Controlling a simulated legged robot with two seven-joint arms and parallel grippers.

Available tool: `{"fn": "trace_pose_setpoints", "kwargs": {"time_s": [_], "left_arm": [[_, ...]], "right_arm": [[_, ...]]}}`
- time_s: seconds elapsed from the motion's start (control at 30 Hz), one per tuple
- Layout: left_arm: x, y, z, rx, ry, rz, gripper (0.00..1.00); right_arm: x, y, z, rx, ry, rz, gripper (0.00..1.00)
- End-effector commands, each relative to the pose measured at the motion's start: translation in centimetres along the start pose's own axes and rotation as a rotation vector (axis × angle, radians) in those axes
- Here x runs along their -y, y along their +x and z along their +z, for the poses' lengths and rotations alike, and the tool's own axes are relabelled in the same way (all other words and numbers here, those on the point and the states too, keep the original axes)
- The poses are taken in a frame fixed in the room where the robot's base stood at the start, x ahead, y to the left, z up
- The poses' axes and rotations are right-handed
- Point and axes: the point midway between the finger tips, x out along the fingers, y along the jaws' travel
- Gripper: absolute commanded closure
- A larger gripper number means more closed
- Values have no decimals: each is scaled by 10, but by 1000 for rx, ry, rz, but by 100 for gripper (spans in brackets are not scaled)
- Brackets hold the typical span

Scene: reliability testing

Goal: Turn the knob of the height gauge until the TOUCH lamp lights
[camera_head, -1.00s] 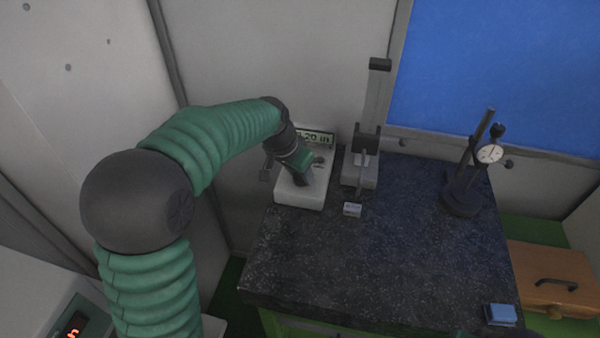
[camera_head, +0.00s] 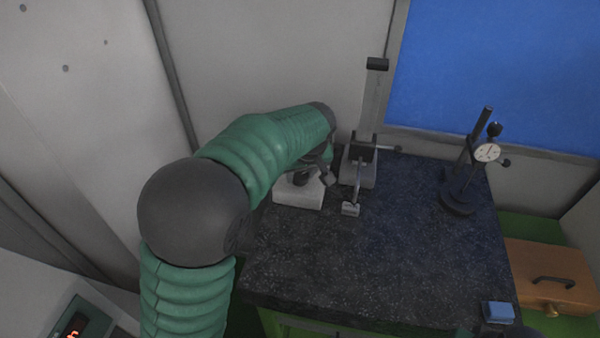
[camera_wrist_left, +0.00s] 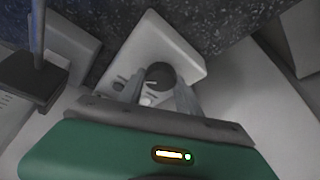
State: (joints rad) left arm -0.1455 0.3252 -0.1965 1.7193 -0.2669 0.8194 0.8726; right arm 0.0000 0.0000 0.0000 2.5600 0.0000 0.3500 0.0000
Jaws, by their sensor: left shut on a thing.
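The height gauge (camera_head: 371,105) stands at the back of the dark stone plate. Its slider (camera_head: 363,148) carries a thin probe (camera_head: 356,190) that reaches down to a small gauge block (camera_head: 350,209); I cannot tell whether they touch. A white control box (camera_head: 298,196) stands left of the gauge. Its dark round knob shows in the left wrist view (camera_wrist_left: 160,74). My left gripper (camera_head: 318,179) is over the box, its fingers shut on the knob from both sides. My arm hides the box's display, and I cannot make out the TOUCH lamp. My right gripper is not in view.
A dial indicator stand (camera_head: 458,195) is at the plate's right. A blue block (camera_head: 498,312) lies at the front right corner. A wooden case (camera_head: 552,272) is beyond the right edge. The middle of the stone plate (camera_head: 400,255) is free.

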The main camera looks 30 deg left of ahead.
Motion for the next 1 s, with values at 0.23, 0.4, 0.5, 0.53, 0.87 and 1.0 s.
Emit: {"fn": "trace_pose_setpoints", "kwargs": {"time_s": [0.23, 0.4, 0.5, 0.53, 0.87, 1.0], "left_arm": [[-2, 0, 0, 0, -148, -60, 100], [-3, 0, 0, 1, -212, -87, 100], [-3, 0, 0, 2, -235, -96, 100], [-3, 0, 0, 2, -240, -98, 100], [-3, 0, 1, 3, -255, -103, 100], [-3, 0, 1, 3, -255, -103, 100]], "right_arm": [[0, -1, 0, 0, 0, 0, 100], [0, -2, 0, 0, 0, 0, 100], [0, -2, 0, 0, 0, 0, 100], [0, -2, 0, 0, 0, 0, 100], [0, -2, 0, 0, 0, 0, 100], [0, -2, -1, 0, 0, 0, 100]]}}
